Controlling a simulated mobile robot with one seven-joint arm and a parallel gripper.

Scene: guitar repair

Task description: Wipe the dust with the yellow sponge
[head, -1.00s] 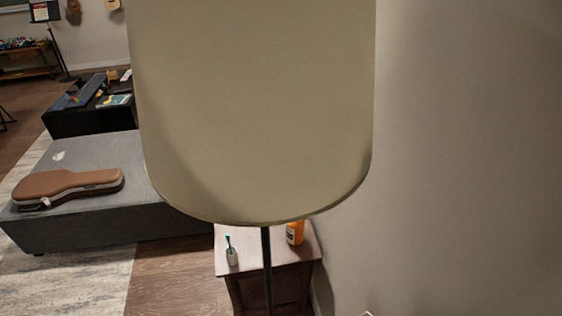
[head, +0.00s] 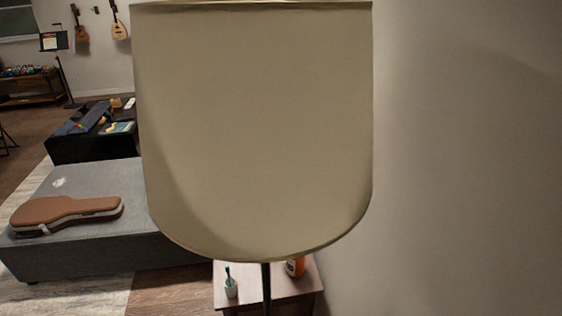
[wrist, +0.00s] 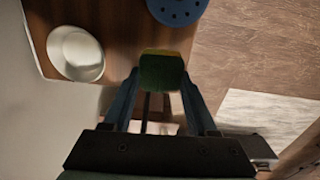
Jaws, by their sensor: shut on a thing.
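The yellow sponge (wrist: 162,69) is between the two fingers of my gripper (wrist: 160,83) in the wrist view. It shows a dark green face with a yellow edge. My gripper is shut on it, and a brown wooden top (wrist: 115,18) lies beyond it. I cannot tell whether the sponge touches that top. I cannot make out any dust in either view. My gripper and the sponge do not show in the head view.
A large beige lampshade (head: 255,130) blocks the middle of the head view. Behind it, a small table (head: 250,290) bears a cup with a brush (head: 230,288) and an orange bottle (head: 295,267). In the wrist view, a white dish (wrist: 76,53) and a blue round thing (wrist: 178,8) flank the sponge.

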